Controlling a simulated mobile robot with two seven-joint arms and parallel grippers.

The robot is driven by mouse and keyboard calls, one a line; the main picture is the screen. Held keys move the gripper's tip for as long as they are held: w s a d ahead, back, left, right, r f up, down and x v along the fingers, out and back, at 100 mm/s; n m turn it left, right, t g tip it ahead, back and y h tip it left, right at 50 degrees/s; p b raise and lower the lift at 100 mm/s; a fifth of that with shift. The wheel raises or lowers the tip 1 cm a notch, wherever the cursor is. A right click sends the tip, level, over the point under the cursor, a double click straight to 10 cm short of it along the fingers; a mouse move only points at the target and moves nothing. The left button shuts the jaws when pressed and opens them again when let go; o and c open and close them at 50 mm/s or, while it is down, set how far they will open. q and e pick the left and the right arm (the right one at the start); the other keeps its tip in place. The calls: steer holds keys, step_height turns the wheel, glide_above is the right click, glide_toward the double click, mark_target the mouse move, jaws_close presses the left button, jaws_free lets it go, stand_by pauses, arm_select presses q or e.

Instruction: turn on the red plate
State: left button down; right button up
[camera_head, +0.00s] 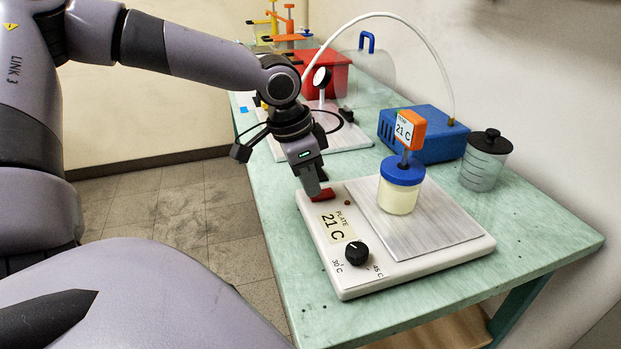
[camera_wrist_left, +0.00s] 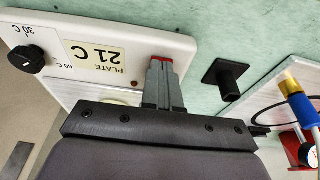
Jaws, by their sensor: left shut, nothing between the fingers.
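The plate (camera_head: 447,247) is a white hot plate with a metal top on the green table. Its label (camera_head: 333,224) reads "PLATE 21 C". A black knob (camera_head: 356,253) sits at its near front, between marks 30 C and 45 C. A red switch (camera_head: 323,195) is at its far left corner; it also shows in the wrist view (camera_wrist_left: 161,58). A small dark red lamp (camera_head: 347,203) is beside it. My left gripper (camera_head: 312,190) is shut and empty, pointing down with its fingertips at the switch and partly hiding it. I cannot tell if they touch.
A blue-lidded jar (camera_head: 397,195) with an orange 21 C display (camera_head: 411,130) stands on the plate. Behind it are a blue box (camera_head: 440,145) with a white tube and a black-capped clear jar (camera_head: 484,165). A red box (camera_head: 325,75) stands farther back.

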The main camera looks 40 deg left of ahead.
arm_select(q)
steer(key=shift+a+f, duration=0.15)
steer(key=shift+w+d+r+p, duration=0.4)
steer(key=shift+w, duration=0.2)
stand_by(0.3)
